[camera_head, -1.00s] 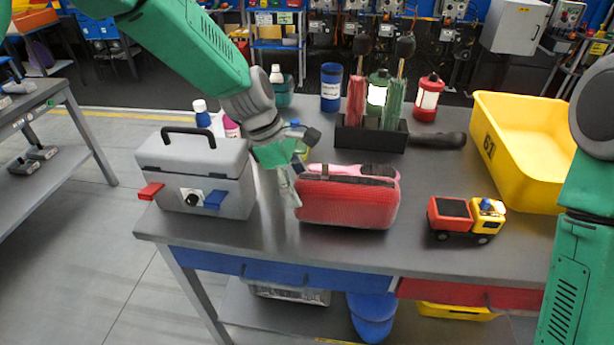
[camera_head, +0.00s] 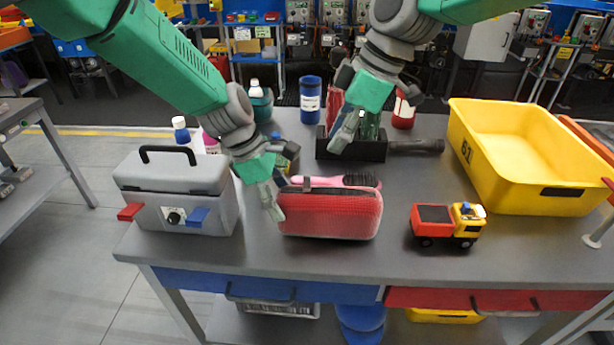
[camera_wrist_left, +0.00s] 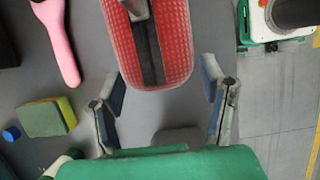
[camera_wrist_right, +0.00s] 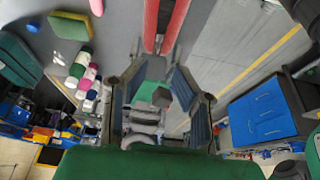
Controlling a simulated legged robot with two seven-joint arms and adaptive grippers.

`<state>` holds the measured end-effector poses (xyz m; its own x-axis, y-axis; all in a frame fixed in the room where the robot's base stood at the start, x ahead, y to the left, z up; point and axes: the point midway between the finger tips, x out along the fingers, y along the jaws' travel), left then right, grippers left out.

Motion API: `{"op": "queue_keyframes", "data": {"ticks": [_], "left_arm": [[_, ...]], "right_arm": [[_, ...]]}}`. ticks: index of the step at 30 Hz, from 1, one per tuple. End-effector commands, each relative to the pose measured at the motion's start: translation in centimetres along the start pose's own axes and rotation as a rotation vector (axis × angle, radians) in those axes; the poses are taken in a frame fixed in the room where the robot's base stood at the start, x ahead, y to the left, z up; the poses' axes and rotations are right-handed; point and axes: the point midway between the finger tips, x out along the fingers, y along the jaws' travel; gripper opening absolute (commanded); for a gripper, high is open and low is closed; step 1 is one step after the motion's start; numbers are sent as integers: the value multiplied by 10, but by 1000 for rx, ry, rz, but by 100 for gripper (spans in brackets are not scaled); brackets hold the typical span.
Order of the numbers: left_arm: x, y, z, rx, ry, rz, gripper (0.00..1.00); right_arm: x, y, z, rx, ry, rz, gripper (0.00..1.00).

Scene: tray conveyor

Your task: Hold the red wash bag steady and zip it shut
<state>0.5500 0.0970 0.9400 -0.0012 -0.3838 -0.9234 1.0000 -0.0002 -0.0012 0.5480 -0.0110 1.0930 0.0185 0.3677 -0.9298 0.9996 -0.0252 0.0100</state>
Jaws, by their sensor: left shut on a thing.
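The red wash bag (camera_head: 330,214) lies on the grey table, its dark top strip running lengthwise. In the left wrist view the bag (camera_wrist_left: 176,45) shows that dark strip down its middle; whether the zip is open is unclear. The zip pull is not clear.
A pink brush (camera_head: 330,181) lies right behind the bag. A grey toolbox (camera_head: 180,190) stands left, a toy truck (camera_head: 446,226) and a yellow crate (camera_head: 475,185) right. A black caddy (camera_head: 365,150) is behind. The table between bag and truck is clear.

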Motion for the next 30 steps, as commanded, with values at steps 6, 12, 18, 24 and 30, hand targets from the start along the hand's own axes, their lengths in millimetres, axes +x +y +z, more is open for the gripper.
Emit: {"op": "queue_keyframes", "data": {"ticks": [6,12,18,24,30], "left_arm": [[0,0,-1,0,1,1,21],[0,0,0,0,1,1,21],[0,0,0,0,1,1,21],[0,0,0,0,1,1,21],[0,0,-1,0,1,2,21]], "right_arm": [[-3,3,-13,-20,15,-22,24],[29,2,-12,-20,13,-23,24],[70,1,-13,-19,14,-22,24],[99,1,-13,-19,14,-21,24],[109,1,-14,-19,15,-19,24]]}}
